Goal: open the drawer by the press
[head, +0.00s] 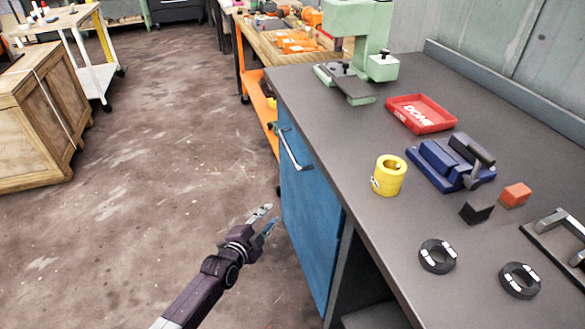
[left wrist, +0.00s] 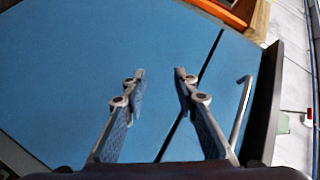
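The green press (head: 360,45) stands at the far end of the grey bench top. Below it, the blue cabinet front (head: 308,225) carries a silver bar handle (head: 293,150) near its top. My left gripper (head: 268,217) is open and empty, in front of the blue front, lower and nearer than the handle. In the left wrist view, the open fingers (left wrist: 159,72) face the blue surface, and a dark seam runs behind them. The handle (left wrist: 240,110) is to their right, apart from them, on the strip between seam and bench edge. The drawer looks shut. My right gripper is not in view.
On the bench (head: 340,140) are a red tray (head: 421,113), a yellow roll (head: 389,175), a blue fixture (head: 445,165), two dark rings (head: 438,256) and small blocks. An orange workbench (head: 268,105) stands beyond. The floor (head: 150,180) left of the cabinet is clear up to a wooden crate (head: 40,120).

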